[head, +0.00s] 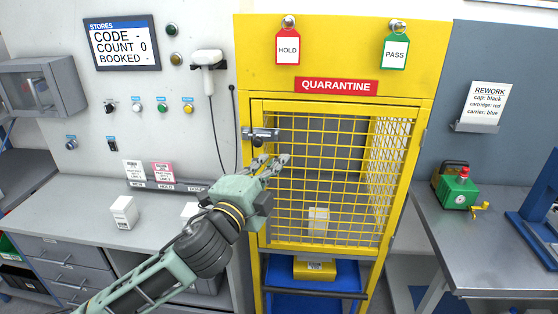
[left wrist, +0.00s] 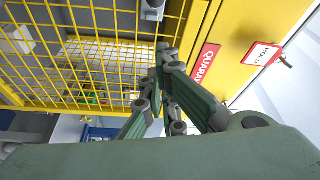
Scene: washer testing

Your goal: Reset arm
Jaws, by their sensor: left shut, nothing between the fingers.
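My left gripper (head: 277,166) is shut and empty. In the head view it is in front of the yellow quarantine cage (head: 421,170), close to the left part of its mesh door (head: 350,185). I cannot tell whether the fingertips touch the mesh. In the left wrist view the fingers (left wrist: 162,62) come together in front of the yellow mesh (left wrist: 85,60). The cage door looks closed, with a metal latch (head: 260,134) at its upper left. A white box (head: 318,221) stands inside the cage. My right gripper is not in view.
A white box (head: 124,212) stands on the left counter; another is partly hidden behind my left arm. A yellow box (head: 314,269) sits in the blue bin below the cage. A green device (head: 457,190) stands on the right metal table (head: 500,250).

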